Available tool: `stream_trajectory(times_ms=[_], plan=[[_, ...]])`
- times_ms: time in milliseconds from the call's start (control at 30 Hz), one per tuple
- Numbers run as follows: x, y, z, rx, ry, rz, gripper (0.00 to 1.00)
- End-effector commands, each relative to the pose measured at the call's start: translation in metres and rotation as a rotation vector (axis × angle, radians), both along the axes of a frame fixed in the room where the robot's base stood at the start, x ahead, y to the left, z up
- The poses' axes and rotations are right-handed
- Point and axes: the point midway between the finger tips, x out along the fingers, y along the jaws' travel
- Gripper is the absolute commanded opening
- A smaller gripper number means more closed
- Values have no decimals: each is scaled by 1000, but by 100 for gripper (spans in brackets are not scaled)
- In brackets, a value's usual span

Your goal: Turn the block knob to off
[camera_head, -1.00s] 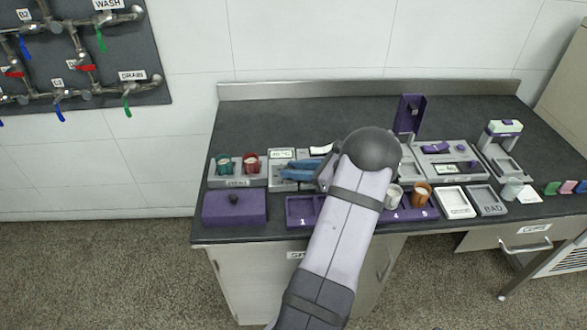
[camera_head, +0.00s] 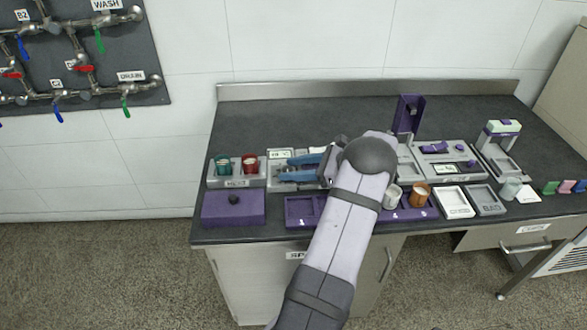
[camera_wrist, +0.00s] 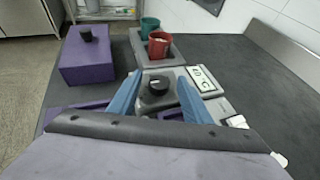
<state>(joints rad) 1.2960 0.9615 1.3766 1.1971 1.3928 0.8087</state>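The black round knob (camera_wrist: 155,86) sits on a grey block unit (camera_wrist: 160,74), with a small display (camera_wrist: 203,78) beside it reading about 40 °C. I cannot read where the knob points. My gripper (camera_wrist: 158,82) has two blue fingers, spread apart, one on each side of the knob in the wrist view. A gap shows between the knob and each finger. I cannot tell how far the fingertips are above the unit. In the head view my gripper (camera_head: 285,168) is over the unit, and its fingers and wrist partly hide it.
A purple box (camera_head: 234,208) with a black top knob stands at the front left. A grey tray with a green cup (camera_head: 223,165) and a red cup (camera_head: 250,163) is just left. A purple numbered rack (camera_head: 300,210) lies in front.

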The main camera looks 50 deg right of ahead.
Motion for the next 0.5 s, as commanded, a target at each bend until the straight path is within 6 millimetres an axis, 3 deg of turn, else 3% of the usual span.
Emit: stream_trajectory(times_ms=[267,500], plan=[[-7,-3,1,0,1,-2,45],[-33,-15,13,-2,-1,-3,45]])
